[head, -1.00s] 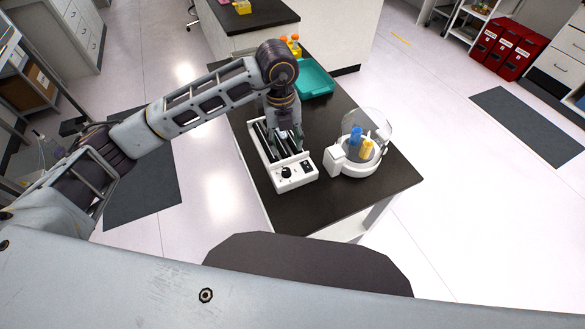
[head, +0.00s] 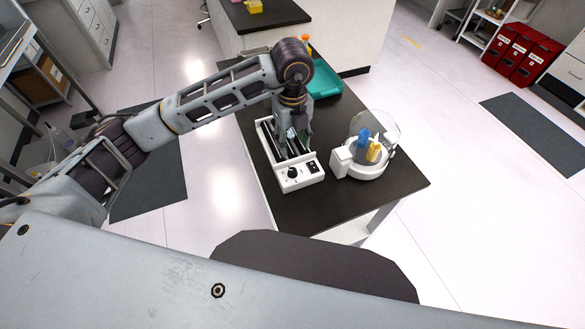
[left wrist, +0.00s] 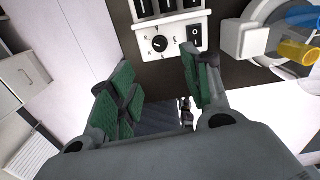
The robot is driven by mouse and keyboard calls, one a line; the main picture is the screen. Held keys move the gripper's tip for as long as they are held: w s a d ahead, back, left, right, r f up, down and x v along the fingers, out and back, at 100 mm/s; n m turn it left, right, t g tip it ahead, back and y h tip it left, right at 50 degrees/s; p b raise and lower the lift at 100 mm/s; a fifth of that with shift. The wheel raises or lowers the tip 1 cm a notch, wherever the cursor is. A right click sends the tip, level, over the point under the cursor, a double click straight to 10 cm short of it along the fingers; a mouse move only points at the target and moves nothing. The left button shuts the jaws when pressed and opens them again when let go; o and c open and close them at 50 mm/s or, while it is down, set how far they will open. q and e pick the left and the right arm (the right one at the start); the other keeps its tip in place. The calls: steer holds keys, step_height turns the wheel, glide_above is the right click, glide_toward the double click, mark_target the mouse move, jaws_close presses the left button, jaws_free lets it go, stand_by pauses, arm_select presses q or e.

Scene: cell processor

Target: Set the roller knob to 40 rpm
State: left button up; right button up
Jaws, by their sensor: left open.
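The roller device (head: 297,181) is a white box with dark rollers on the dark table. Its front panel carries a black roller knob (head: 292,173) and a black switch (head: 312,166). In the left wrist view the knob (left wrist: 159,44) sits on the white panel with markings around it, too small to read. My left gripper (head: 293,140) is above the rollers, behind the knob in the head view. In the left wrist view its green-padded fingers (left wrist: 158,95) are spread apart with nothing between them, and the knob shows beyond them. My right gripper is not in view.
A white centrifuge-like device (head: 362,165) with a clear lid and blue and yellow tubes stands right of the roller device. A teal tray (head: 325,80) lies at the back of the table (head: 345,210). The table's front right part is clear.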

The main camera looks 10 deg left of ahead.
mark_target(293, 170)
arm_select(q)
step_height(293, 170, down, 12)
steer(key=shift+r+p, duration=0.1)
steer(key=shift+p, duration=0.5)
steer(key=shift+f, duration=1)
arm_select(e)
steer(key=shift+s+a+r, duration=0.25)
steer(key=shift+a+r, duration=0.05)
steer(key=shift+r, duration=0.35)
